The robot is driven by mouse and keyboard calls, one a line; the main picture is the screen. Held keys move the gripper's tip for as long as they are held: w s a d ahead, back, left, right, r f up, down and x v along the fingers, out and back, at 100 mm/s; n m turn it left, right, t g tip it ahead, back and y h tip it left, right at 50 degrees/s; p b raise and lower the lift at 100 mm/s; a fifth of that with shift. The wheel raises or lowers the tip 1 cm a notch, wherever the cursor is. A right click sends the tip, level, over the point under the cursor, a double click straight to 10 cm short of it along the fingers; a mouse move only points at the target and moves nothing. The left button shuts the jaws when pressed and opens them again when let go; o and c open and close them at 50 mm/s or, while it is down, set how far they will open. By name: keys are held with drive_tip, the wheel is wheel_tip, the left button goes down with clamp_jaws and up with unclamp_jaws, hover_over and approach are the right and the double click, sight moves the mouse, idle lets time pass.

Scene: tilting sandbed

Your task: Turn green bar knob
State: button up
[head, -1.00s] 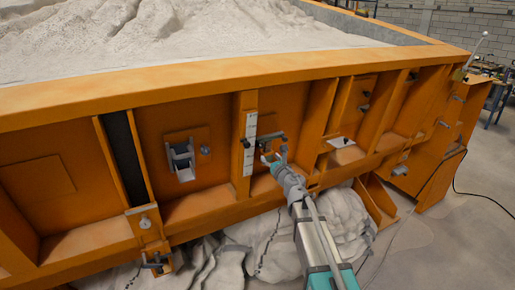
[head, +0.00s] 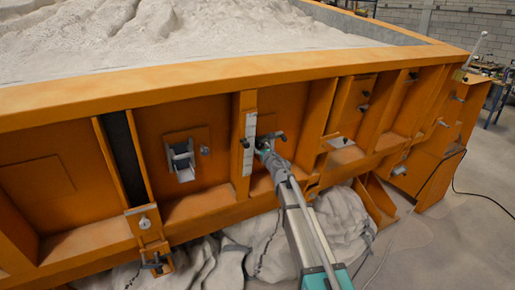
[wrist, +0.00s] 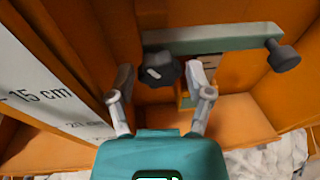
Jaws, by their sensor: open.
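A grey-green bar (wrist: 222,40) runs across the orange panel in the wrist view. A dark knob (wrist: 160,69) is under its left end and another dark knob (wrist: 284,56) is at its right end. My gripper (wrist: 162,78) is open, with one finger on each side of the left knob. I cannot tell whether the fingers touch it. In the head view, my gripper (head: 263,147) is at the panel beside the white scale strip, and it hides part of the bar. The right knob (head: 282,136) shows just right of the gripper.
A white scale strip (wrist: 45,85) marked in cm is on the post left of the gripper. Orange ribs (head: 315,125) stand out on the right. A grey switch box (head: 180,160) is further left. The sandbed rim (head: 200,80) runs above.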

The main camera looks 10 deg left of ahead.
drive_tip(key=c, duration=0.8)
drive_tip(key=shift+a, duration=0.4)
drive_tip(key=shift+d, duration=0.25)
drive_tip(key=shift+c, duration=0.3)
drive_tip(key=shift+s+d, duration=0.1)
drive_tip(key=shift+s, duration=0.05)
drive_tip(key=shift+m, duration=0.6)
drive_tip(key=shift+m+g+y+p, duration=0.3)
drive_tip(key=shift+m+g+y, duration=0.35)
drive_tip(key=shift+m, duration=0.85)
